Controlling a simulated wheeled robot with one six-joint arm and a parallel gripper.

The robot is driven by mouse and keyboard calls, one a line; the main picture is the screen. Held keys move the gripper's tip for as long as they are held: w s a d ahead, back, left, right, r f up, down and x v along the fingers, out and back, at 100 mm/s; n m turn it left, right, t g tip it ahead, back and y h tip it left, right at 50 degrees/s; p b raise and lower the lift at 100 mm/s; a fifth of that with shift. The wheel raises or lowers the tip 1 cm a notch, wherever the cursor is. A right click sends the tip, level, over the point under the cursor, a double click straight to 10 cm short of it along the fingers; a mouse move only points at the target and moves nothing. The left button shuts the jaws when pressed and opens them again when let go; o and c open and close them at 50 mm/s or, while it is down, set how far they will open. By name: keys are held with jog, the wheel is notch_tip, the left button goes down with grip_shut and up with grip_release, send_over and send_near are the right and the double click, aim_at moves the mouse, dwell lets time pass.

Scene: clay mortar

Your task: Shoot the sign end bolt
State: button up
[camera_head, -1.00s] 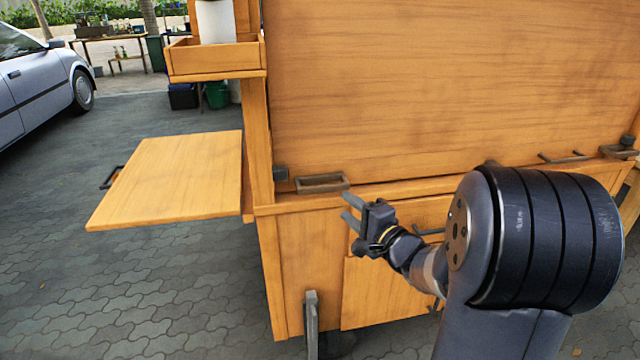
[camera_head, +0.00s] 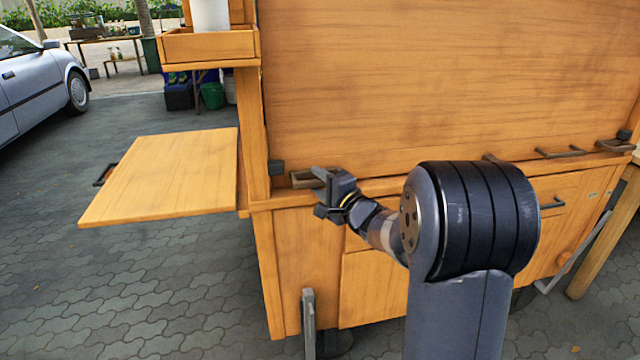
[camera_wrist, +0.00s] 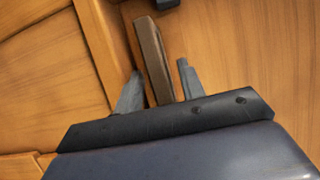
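The bolt, a brown bar-like piece (camera_head: 300,179), sits at the lower left end of the large wooden sign panel (camera_head: 440,90). My gripper (camera_head: 320,190) covers its right part in the head view. In the wrist view the brown bar (camera_wrist: 153,58) runs between the two grey fingers of my gripper (camera_wrist: 159,67). The gripper is open, with a gap showing at the right finger. The left finger is close to the bar; I cannot tell whether it touches.
A small dark block (camera_head: 276,167) is left of the bolt. A similar brown fitting (camera_head: 615,146) and a bar handle (camera_head: 560,152) are farther right. A wooden side shelf (camera_head: 165,175) juts out left. A tray (camera_head: 210,47) is above. Paving (camera_head: 150,290) is clear at left.

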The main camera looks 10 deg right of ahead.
aim_at(299, 187)
grip_shut()
dwell(0.4)
jog(key=shift+a+p, duration=1)
jog(key=shift+a, duration=1.5)
grip_release()
jog(key=shift+a, duration=0.15)
jog(key=p+v, duration=0.1)
jog(key=v, duration=0.9)
jog(key=shift+s, duration=0.4)
jog(key=shift+w, duration=0.1)
